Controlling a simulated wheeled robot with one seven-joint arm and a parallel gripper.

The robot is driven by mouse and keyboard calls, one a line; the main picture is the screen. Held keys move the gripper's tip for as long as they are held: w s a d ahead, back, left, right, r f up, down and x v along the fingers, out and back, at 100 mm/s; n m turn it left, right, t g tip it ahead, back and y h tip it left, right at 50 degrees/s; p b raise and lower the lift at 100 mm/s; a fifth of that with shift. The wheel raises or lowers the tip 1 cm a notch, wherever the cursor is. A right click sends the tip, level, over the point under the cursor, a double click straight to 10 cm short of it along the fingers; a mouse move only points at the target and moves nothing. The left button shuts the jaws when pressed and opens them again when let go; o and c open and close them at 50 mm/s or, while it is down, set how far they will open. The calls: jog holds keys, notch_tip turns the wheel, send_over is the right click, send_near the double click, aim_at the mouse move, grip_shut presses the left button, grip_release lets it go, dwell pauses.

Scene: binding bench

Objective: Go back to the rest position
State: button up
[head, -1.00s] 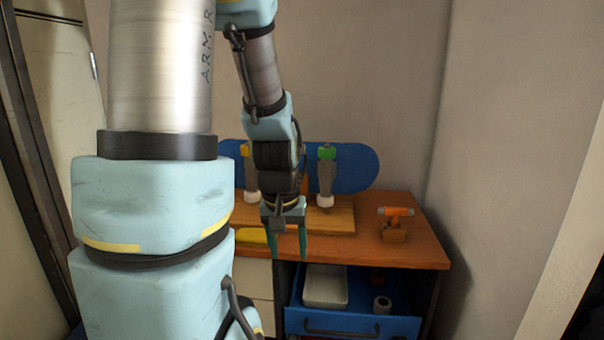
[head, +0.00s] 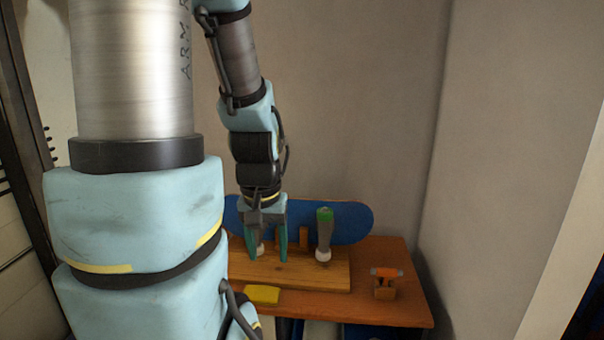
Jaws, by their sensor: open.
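My gripper (head: 270,250) hangs pointing down over the bench, at the end of my raised arm. Its two teal fingers are apart with nothing between them. It appears in front of the blue rounded board at the back (head: 350,221) and hides part of it. A thing with a white foot (head: 260,249) stands partly hidden behind the fingers. The picture does not clearly show how far the fingertips are above the wooden base board.
The wooden base board (head: 325,277) bears a green-topped upright tool (head: 324,235) and a small wooden block (head: 304,237). A yellow block (head: 262,294) lies in front. An orange-handled tool on a stand (head: 386,283) is at the bench's right (head: 411,310). Blue drawer parts show below.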

notch_tip(320, 180, up, 16)
jog(key=p, duration=1.4)
jog(key=shift+r, duration=0.2)
jog(key=shift+c, duration=0.2)
dwell(0.5)
